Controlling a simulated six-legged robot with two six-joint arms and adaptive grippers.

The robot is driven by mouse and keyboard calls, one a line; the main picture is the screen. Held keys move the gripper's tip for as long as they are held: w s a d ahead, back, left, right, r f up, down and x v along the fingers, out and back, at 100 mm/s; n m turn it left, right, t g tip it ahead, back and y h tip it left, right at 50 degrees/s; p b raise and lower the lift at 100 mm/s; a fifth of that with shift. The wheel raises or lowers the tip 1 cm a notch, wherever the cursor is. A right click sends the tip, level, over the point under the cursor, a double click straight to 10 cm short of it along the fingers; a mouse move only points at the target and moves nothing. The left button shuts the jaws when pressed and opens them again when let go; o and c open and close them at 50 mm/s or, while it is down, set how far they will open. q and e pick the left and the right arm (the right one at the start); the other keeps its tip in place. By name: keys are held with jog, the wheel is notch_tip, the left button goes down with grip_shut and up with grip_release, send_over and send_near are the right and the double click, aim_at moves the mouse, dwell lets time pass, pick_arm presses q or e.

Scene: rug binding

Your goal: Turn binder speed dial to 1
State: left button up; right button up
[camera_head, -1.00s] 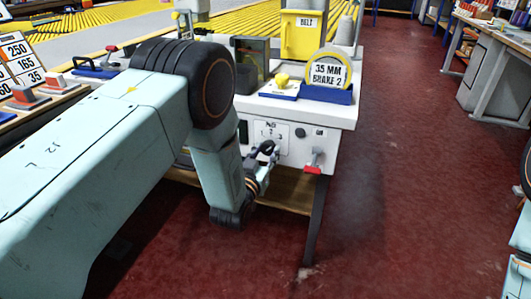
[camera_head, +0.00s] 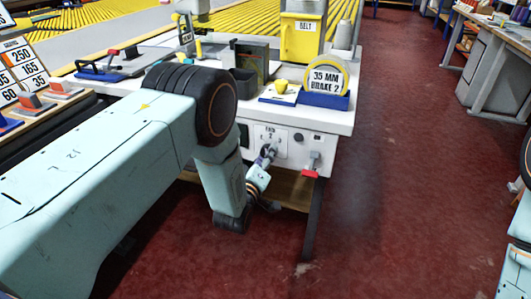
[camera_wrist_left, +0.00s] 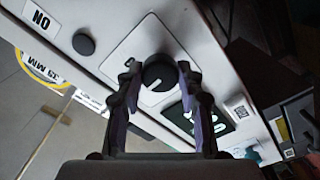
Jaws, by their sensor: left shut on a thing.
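The binder's speed dial (camera_wrist_left: 158,76) is a round black knob with a short white mark, on a pale plate on the machine's white front panel. In the head view the numbered plate (camera_head: 270,134) shows just above my left gripper (camera_head: 268,153). In the wrist view my left gripper (camera_wrist_left: 157,70) has one finger on each side of the dial and is shut on it. I cannot tell which number the white mark points at. My right gripper is not in view.
A second black knob (camera_head: 298,137) and a red-tipped switch (camera_head: 311,170) sit right of the dial. Red floor (camera_head: 400,200) is open to the right.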

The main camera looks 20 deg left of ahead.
pick_arm(q)
jog(key=shift+s+f+n+p, duration=0.1)
jog(key=shift+n+p, duration=1.15)
jog(key=shift+n, duration=2.95)
jog(key=o, duration=1.2)
jog(key=shift+c, duration=0.2)
jog(key=s, duration=1.2)
jog(key=shift+a, duration=0.2)
